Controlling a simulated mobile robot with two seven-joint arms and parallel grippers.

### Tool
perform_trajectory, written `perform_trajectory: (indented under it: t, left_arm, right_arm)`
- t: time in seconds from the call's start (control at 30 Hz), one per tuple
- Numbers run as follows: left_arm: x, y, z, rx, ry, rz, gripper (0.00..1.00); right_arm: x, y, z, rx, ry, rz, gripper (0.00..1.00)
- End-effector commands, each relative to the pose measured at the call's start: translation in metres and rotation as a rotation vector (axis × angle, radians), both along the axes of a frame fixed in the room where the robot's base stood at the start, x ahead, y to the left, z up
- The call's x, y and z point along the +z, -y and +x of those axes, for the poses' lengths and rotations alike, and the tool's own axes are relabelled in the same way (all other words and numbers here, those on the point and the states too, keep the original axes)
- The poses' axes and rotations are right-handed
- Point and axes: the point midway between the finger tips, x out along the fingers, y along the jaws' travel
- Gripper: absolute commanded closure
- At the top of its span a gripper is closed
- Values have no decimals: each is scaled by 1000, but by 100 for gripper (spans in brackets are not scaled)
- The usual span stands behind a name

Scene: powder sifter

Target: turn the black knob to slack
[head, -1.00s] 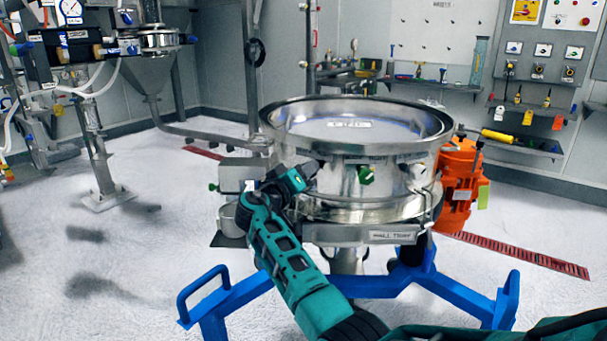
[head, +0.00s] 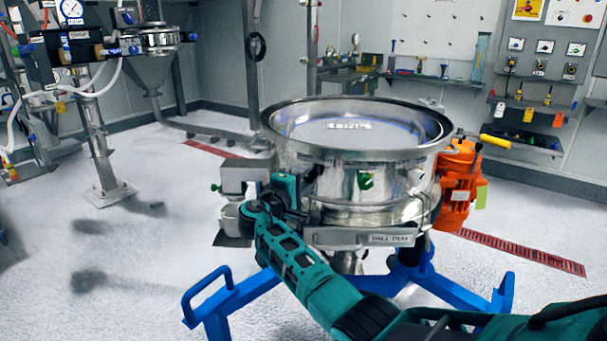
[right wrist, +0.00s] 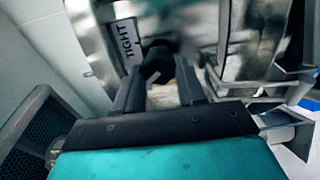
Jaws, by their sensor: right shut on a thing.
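The black knob (right wrist: 157,65) sits on the metal side of the sifter, between the fingers of my right gripper (right wrist: 160,88) in the right wrist view. The gripper is shut on it. A white label reading TIGHT (right wrist: 127,40) is just left of the knob. In the head view my right gripper (head: 298,200) is at the left side of the round steel sifter (head: 345,148), and the knob is hidden there behind my wrist. My left gripper is not in view.
The pale floor at left is mostly clear.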

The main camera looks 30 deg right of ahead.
Motion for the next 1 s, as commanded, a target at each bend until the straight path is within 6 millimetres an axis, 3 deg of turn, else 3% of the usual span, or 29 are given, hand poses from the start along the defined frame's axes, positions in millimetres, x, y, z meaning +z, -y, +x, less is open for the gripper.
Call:
perform_trajectory:
  t: [0.33, 0.87, 0.9, 1.0]
  left_arm:
    - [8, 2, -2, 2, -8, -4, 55]
    - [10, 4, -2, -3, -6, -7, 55]
    - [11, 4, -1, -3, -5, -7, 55]
    - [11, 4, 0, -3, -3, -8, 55]
  right_arm:
    - [-1, 0, 0, -1, -126, -66, 91]
    - [-2, 0, 0, 0, -149, -79, 91]
    - [-2, 0, 0, 0, -149, -78, 60]
    - [-2, 0, 0, 0, -148, -78, 50]
